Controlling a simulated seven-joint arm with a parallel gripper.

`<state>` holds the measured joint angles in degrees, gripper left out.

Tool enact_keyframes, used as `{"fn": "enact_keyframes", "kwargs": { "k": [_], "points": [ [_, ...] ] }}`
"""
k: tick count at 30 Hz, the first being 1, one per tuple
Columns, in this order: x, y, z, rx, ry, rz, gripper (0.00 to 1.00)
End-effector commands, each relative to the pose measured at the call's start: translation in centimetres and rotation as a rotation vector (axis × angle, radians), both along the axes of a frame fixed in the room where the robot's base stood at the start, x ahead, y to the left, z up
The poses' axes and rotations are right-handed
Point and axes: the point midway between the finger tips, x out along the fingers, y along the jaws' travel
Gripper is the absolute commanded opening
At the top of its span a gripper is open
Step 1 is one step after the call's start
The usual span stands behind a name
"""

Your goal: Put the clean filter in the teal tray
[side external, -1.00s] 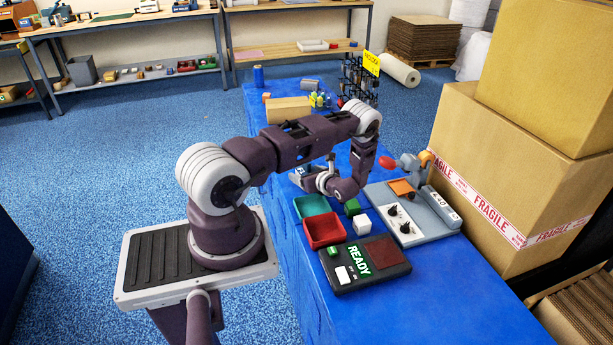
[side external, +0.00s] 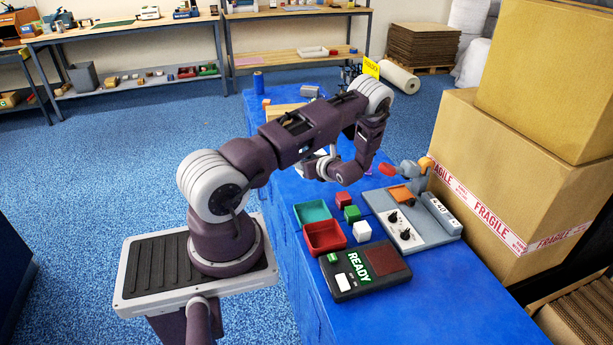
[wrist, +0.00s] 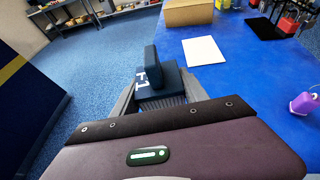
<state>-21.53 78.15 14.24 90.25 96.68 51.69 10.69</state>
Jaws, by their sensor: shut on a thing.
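The teal tray (side external: 312,212) lies on the blue bench in the side view, behind a red tray (side external: 325,236). It looks empty. In the wrist view my gripper (wrist: 160,78) is shut on a dark blue piece with a white mark (wrist: 152,66). A grey ribbed part (wrist: 163,102) shows close behind it, between the fingers. I take the held piece for a filter, but cannot tell whether it is the clean one. In the side view my gripper is mostly hidden by my wrist, above the bench and beyond the teal tray.
A READY panel (side external: 383,258) lies in front, a grey fixture (side external: 440,232) at right. In the wrist view, a white sheet (wrist: 203,50), cardboard box (wrist: 189,12) and purple bottle (wrist: 305,102) show.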

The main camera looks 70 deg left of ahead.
Motion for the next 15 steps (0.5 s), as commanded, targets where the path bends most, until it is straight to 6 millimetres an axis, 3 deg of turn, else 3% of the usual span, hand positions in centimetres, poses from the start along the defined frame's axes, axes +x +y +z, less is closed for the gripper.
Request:
{"fn": "enact_keyframes", "kwargs": {
  "k": [5, 12, 15],
  "points": [
    [0.1, -1.7, 2.0, -0.004, 0.004, -0.023, 0.11],
    [-0.9, -10.0, 2.1, -0.008, 0.012, -0.141, 0.11],
    [-1.7, -12.4, 2.7, -0.002, 0.008, -0.179, 0.11]
  ]
}}
